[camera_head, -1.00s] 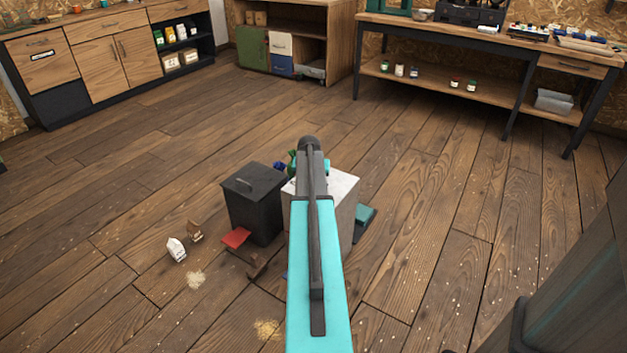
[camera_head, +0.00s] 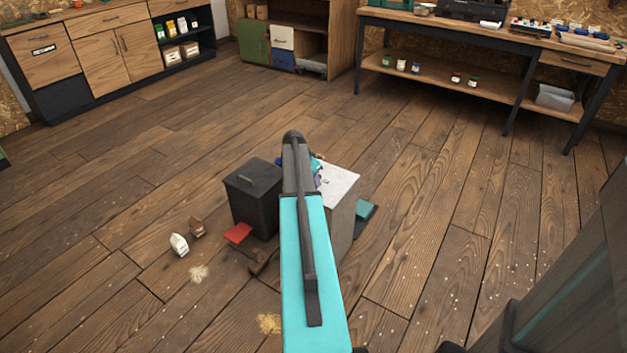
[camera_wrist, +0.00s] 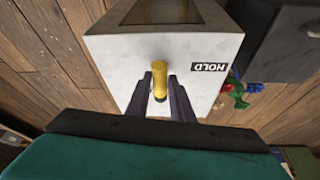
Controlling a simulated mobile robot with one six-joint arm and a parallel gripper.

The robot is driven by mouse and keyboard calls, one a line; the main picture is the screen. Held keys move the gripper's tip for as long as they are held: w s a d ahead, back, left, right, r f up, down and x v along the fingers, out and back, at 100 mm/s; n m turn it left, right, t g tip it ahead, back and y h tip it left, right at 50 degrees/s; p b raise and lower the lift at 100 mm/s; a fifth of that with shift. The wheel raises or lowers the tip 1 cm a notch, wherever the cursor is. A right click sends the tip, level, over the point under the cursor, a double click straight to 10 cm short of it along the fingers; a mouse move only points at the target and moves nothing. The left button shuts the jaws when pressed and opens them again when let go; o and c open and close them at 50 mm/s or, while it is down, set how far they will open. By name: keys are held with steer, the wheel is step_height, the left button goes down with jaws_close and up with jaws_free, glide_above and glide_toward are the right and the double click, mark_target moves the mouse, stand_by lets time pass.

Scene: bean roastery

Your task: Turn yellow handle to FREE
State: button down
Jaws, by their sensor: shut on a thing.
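The yellow handle (camera_wrist: 159,76) sits on the pale face of a white box (camera_wrist: 110,62) in the wrist view. It points up the picture, and the HOLD label (camera_wrist: 209,67) lies to its right. I see no FREE label. My gripper (camera_wrist: 160,91) has its two dark fingers on either side of the handle and is shut on it. In the head view the white box (camera_head: 338,190) stands on the floor, partly behind my arm. The handle and my gripper are hidden there.
A black box (camera_head: 253,198) stands just left of the white box. Red and green pieces (camera_wrist: 237,90) lie close by in the wrist view. A red item (camera_head: 238,233) and small bags (camera_head: 179,245) are on the floor. The floor towards the benches is clear.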

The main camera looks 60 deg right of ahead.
steer(key=shift+w+a, duration=0.15)
steer(key=shift+w, duration=0.15)
steer(key=c, duration=1.6)
jaws_free()
steer(key=shift+s, duration=0.1)
steer(key=shift+r, duration=0.1)
steer(key=p+v, duration=0.1)
steer(key=v, duration=1.2)
steer(key=shift+r, duration=0.35)
